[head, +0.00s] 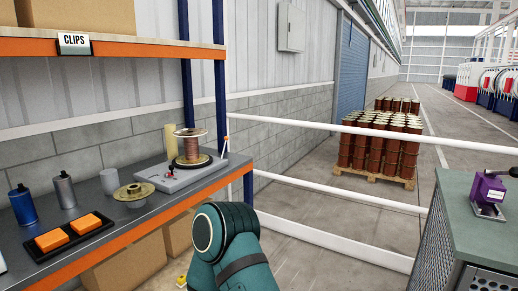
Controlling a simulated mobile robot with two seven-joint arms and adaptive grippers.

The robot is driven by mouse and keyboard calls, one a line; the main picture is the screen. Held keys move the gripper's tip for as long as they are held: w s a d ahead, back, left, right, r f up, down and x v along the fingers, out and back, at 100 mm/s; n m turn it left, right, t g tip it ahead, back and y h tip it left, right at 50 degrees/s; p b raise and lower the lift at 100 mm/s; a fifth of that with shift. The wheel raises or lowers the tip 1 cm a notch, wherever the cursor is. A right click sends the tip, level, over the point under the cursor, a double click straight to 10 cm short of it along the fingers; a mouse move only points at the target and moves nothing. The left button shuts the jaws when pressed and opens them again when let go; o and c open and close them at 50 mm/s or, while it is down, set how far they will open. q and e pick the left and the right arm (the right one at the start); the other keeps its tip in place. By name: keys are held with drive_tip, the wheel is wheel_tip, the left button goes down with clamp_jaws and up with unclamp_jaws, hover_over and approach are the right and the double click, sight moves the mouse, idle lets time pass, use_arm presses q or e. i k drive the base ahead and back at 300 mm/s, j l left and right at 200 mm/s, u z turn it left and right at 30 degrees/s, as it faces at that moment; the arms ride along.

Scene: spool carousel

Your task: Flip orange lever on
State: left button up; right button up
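The spool carousel has a flat grey base (155,178) and stands on the grey shelf at the left. A copper-coloured wire spool (190,148) stands upright on it. A thin lever with an orange tip (227,138) rises at the right end of the base, close to the blue shelf post; I cannot tell whether it is on or off. A teal link of my arm is at bottom centre, in front of the shelf edge. Neither gripper is in view.
On the shelf (180,203) are a flanged disc (133,195), a black tray with orange blocks (52,240), a blue bottle (22,206) and grey containers. White rails (340,192) run behind. A green cabinet (480,235) with a purple device (488,190) stands right.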

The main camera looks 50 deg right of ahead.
sight(226, 138)
drive_tip(key=z, duration=1.3)
drive_tip(key=i+l+z, duration=0.2)
drive_tip(key=i, duration=0.75)
drive_tip(key=i+j+z, duration=0.15)
drive_tip(key=i, duration=0.8)
drive_tip(key=i+j+z, duration=0.2)
drive_tip(key=i, duration=0.8)
drive_tip(key=l, duration=0.1)
